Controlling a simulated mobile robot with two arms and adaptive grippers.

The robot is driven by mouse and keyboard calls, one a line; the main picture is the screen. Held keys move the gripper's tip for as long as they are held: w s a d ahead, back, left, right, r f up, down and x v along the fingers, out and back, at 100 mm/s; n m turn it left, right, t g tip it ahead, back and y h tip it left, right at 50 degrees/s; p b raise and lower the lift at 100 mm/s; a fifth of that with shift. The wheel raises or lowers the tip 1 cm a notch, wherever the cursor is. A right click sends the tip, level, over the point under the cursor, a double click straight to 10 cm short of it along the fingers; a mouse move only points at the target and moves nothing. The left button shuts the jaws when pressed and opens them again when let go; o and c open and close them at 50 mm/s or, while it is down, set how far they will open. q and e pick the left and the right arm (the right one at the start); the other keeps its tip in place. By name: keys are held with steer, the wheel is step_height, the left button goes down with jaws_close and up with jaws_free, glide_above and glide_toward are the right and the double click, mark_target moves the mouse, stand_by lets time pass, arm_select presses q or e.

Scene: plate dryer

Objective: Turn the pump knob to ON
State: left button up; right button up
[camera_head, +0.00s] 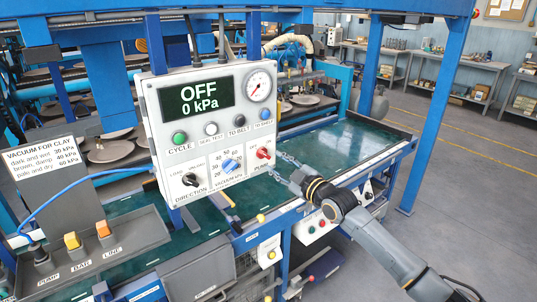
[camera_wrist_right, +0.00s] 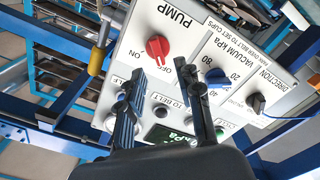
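The red pump knob (camera_head: 263,153) sits at the lower right of the white control panel (camera_head: 151,118). The panel's display (camera_head: 199,95) reads OFF and 0 kPa. My right gripper (camera_head: 281,170) is just right of the knob, apart from it. In the right wrist view the red knob (camera_wrist_right: 157,46) shows beyond the open, empty fingers (camera_wrist_right: 164,68), roughly in line with the gap between them. The ON mark lies left of the knob there and the OFF mark lower right, partly behind a finger. My left gripper is not in view.
The blue vacuum knob (camera_head: 231,166) and black direction knob (camera_head: 190,180) are left of the pump knob. A gauge (camera_head: 259,86) and a row of buttons are above. Blue frame posts (camera_head: 435,115) and a green belt surround the panel. Floor is clear at right.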

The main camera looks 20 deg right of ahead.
mark_target(266, 156)
steer(key=shift+x, duration=2.4)
steer(key=shift+d, duration=0.1)
steer(key=shift+f, duration=0.1)
jaws_close()
